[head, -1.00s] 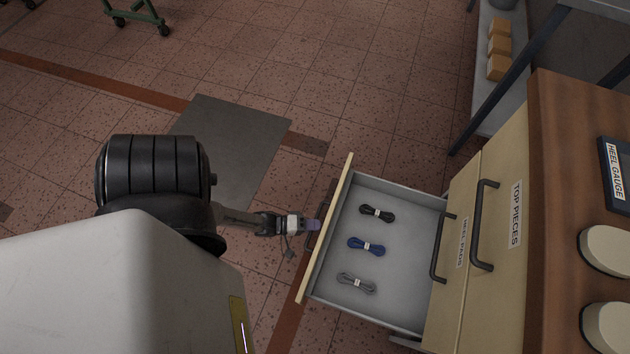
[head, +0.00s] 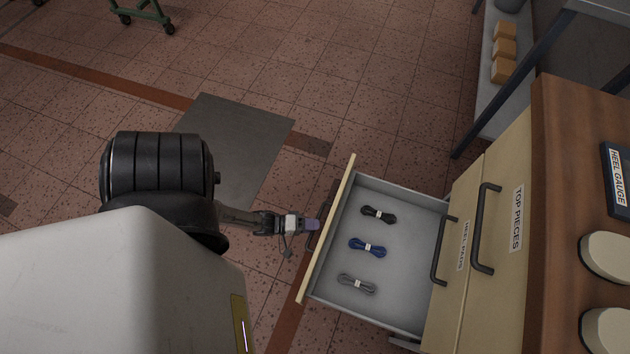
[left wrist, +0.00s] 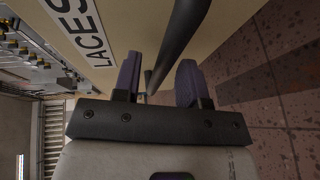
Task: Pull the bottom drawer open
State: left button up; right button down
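The bottom drawer (head: 402,312) stands well out from the cabinet, its grey inside showing. Three bundles of laces lie in it: black (head: 378,214), blue (head: 367,247) and grey (head: 356,284). My left gripper (head: 316,225) is at the outer side of the drawer front (head: 327,228). In the left wrist view the dark bar handle (left wrist: 183,32) passes between its two purple fingers (left wrist: 158,80), which stand apart with gaps beside the bar. The drawer front there bears a LACES label (left wrist: 82,25). My right gripper is not in view.
Above are two shut drawers, labelled HEEL PADS (head: 463,246) and TOP PIECES (head: 517,218). The wooden top (head: 560,230) carries a heel gauge (head: 618,178) and pale pieces. A shelf rack (head: 497,100) stands behind. The tiled floor left of the drawer is clear around a grey mat (head: 235,130).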

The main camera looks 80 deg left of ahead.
pick_arm(q)
jog(key=p+v, duration=0.2)
jog(key=v, duration=1)
jog(key=shift+s+p, duration=0.35)
jog(key=shift+s, duration=0.05)
jog(key=shift+a+r, duration=0.1)
